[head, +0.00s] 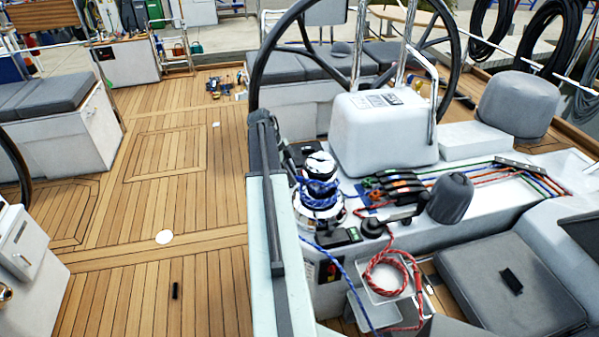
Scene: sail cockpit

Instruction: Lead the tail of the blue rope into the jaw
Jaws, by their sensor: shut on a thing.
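The chrome winch (318,216) stands on the white cockpit side in the middle of the head view. The blue rope (318,188) is wound in several turns around its drum. A length of blue rope also runs from near the winch foot down to the right, towards the bottom edge. The winch's top (318,162) is bright metal with a dark centre. The jaw cannot be made out clearly, nor whether any rope lies in it. I cannot make out my gripper in this view, so its hold on the rope does not show.
A row of rope clutches (392,187) with coloured handles sits right of the winch. A red rope (385,272) hangs in loops below them. A grey-covered winch (450,198) stands close by. The steering wheel (262,60) rises behind. Teak deck (150,240) is mostly clear at left.

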